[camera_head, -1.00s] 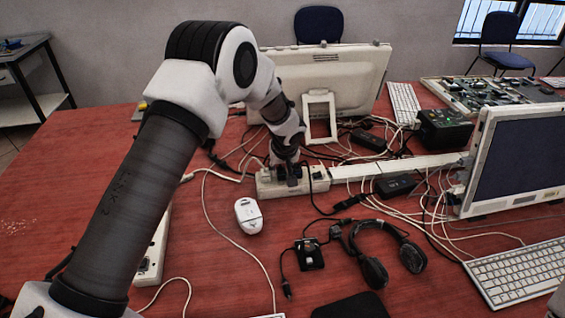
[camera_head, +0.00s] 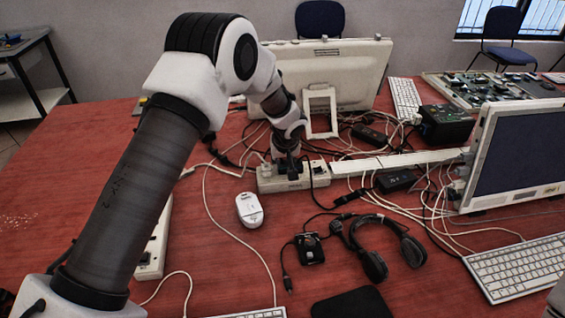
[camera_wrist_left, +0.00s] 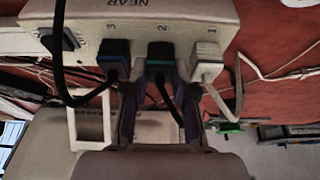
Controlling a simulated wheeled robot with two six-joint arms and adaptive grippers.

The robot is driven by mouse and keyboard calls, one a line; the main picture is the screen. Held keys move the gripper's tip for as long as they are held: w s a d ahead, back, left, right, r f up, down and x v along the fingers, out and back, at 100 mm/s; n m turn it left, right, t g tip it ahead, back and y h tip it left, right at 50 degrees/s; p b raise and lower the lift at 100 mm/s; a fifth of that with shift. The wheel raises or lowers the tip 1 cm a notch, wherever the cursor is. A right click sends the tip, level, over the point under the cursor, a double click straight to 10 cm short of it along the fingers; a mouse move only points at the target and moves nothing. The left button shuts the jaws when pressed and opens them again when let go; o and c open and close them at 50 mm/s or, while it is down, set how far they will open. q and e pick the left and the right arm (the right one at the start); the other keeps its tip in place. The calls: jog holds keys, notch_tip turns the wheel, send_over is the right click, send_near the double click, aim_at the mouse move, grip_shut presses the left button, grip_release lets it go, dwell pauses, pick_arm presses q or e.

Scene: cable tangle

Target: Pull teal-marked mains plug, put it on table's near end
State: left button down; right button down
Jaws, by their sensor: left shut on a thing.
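A white power strip (camera_head: 318,180) lies on the red table; its face, marked NEAR, shows in the left wrist view (camera_wrist_left: 190,12). Socket 2 holds a black plug with a teal band (camera_wrist_left: 160,57). Socket 3 holds another dark plug with a bluish band (camera_wrist_left: 113,60), and socket 1 a white plug (camera_wrist_left: 207,62). My left gripper (camera_wrist_left: 161,105) is shut on the plug in socket 2, one finger on each side. In the head view the left gripper (camera_head: 289,165) reaches down to the strip and partly hides the plugs. My right gripper is not in view.
A white mouse (camera_head: 249,210), headphones (camera_head: 375,245) and a small black device (camera_head: 309,248) lie nearer. Monitors stand behind (camera_head: 335,75) and at right (camera_head: 520,150). Loose cables run around the strip. The red table (camera_head: 60,200) is bare at left.

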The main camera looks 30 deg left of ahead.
pick_arm(q)
jog(key=shift+r+p, duration=0.6)
jog(key=shift+r, duration=0.85)
jog(key=c, duration=1.5)
grip_release()
grip_shut()
